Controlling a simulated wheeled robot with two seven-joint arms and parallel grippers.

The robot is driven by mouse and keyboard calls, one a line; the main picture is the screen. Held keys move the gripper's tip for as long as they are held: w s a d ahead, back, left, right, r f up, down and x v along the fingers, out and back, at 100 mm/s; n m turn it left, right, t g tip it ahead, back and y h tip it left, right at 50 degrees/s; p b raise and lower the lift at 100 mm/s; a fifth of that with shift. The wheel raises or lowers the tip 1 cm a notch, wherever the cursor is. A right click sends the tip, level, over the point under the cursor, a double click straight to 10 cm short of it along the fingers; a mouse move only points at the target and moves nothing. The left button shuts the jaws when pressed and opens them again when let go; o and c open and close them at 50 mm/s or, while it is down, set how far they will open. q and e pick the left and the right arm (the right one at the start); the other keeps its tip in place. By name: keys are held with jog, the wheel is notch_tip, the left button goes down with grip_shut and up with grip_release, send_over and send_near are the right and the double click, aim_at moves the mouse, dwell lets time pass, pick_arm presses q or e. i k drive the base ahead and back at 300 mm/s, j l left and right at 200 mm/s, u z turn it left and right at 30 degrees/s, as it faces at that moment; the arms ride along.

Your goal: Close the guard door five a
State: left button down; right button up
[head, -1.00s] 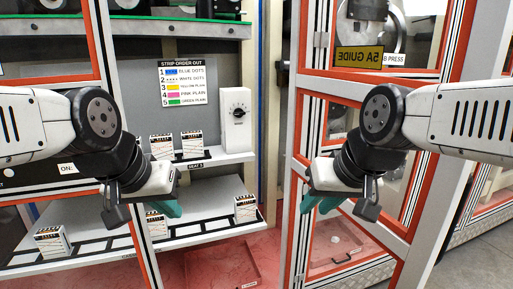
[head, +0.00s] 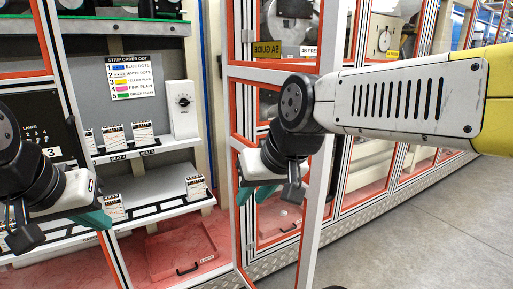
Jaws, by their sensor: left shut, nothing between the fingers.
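The guard door (head: 325,170), a white-edged orange frame with clear panels, stands open at the middle of the head view. A yellow sign reading 5A GUIDE (head: 267,48) shows in its upper part. My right gripper (head: 256,193), with teal fingertips, is in front of the door's lower half, and my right forearm crosses the frame. I cannot tell whether it touches the door or how far its fingers are apart. My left gripper (head: 97,218) is shut and empty at the left, in front of the cabinet's shelves, away from the door.
Behind the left gripper are shelves (head: 160,147) with several small striped boxes, a dial box (head: 183,108) and a strip order sign (head: 134,77). A red tray (head: 182,250) with a handle lies low. More framed guards run to the right, above open grey floor (head: 430,230).

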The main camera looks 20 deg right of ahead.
aim_at(332, 22)
jog(key=k+l+u, duration=0.2)
jog(key=l, duration=0.25)
jog(key=k+l+u, duration=0.2)
jog(key=k+l, duration=0.15)
jog(key=l+u, duration=0.35)
jog(key=l, duration=1.2)
jog(key=k+l+u, duration=0.1)
jog(key=l, duration=0.3)
jog(key=k+l, duration=0.25)
jog(key=l, duration=0.15)
jog(key=i+l+u, duration=0.15)
